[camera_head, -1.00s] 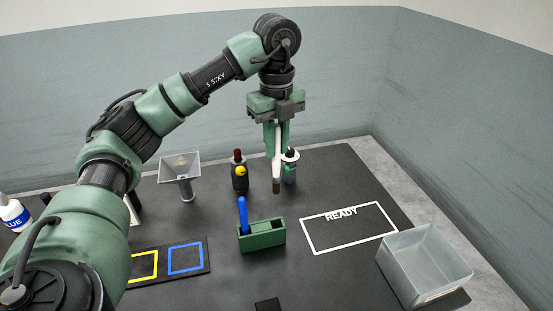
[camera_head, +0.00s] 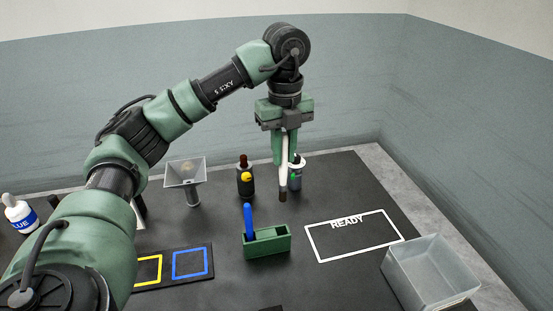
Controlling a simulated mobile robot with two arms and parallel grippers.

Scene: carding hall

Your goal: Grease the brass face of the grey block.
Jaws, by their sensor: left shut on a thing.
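My left gripper (camera_head: 284,150) points down over the back middle of the table and is shut on a white stick (camera_head: 283,176) with a dark tip. The stick hangs upright, its tip in front of a dark bottle with a green mark (camera_head: 297,182), which it and the gripper partly hide. A green holder (camera_head: 268,243) stands in the middle of the table with a blue stick (camera_head: 248,218) upright in its left part. I cannot make out a grey block with a brass face. My right gripper is not in view.
A white outline marked READY (camera_head: 350,221) is empty. A clear bin (camera_head: 432,270) is at front right. A board with yellow and blue squares (camera_head: 175,266) and a "BLUE" bottle (camera_head: 20,215) are left.

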